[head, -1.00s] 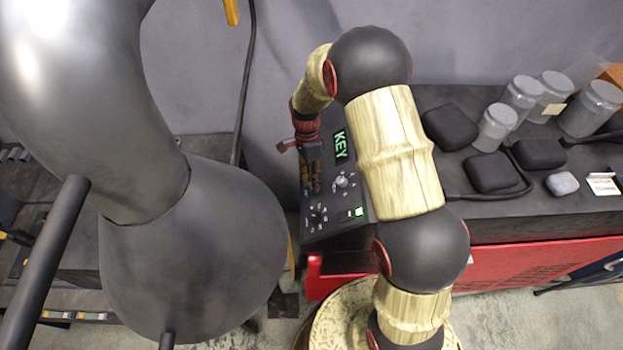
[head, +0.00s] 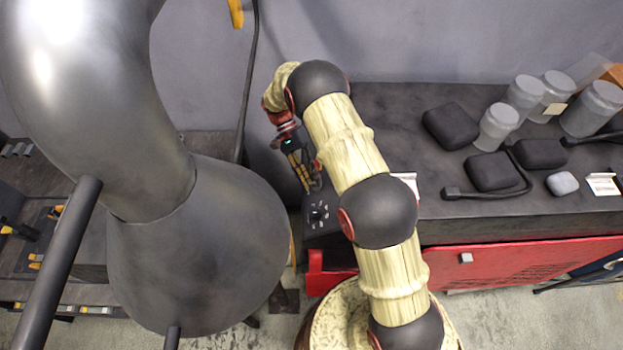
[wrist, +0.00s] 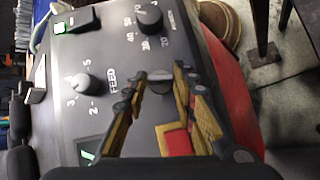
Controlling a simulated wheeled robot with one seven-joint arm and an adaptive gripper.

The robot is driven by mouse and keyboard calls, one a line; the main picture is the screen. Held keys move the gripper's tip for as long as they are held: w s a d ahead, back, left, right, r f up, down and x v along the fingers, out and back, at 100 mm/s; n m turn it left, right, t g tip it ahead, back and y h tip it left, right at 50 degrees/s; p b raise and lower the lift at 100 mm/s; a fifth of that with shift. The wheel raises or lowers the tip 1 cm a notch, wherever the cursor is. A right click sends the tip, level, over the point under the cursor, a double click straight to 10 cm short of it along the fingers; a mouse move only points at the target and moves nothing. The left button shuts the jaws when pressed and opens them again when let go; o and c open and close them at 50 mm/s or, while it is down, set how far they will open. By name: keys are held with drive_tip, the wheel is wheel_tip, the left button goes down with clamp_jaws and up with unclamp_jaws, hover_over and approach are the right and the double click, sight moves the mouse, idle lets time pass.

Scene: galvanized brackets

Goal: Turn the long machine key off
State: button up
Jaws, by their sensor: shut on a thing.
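The machine's dark control panel (wrist: 120,60) fills much of the wrist view. A grey key head (wrist: 160,77) sits on it between the tips of my gripper (wrist: 160,92). My gripper is shut on this key, with one yellow-and-black finger on each side. The key's lower part and its slot markings are hidden, so I cannot tell its exact angle.
A FEED knob (wrist: 82,84) and another numbered knob (wrist: 150,18) stand close by on the panel. A green-lit switch (wrist: 75,25) is at the upper left. Dark pouches (head: 492,170) and grey jars (head: 497,127) stand on the bench to the right.

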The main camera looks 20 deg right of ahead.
drive_tip(key=shift+w+a+f+n+g+h, duration=0.1)
drive_tip(key=shift+n+g+h, duration=0.15)
drive_tip(key=shift+n, duration=0.25)
drive_tip(key=shift+w+n+g+h, duration=0.1)
drive_tip(key=shift+n+g+h, duration=0.05)
drive_tip(key=shift+n+h, duration=0.3)
drive_tip(key=shift+s, duration=0.1)
drive_tip(key=o, duration=1.1)
drive_tip(key=v, duration=1.2)
drive_tip(key=shift+f+n, duration=0.1)
drive_tip(key=shift+n, duration=0.25)
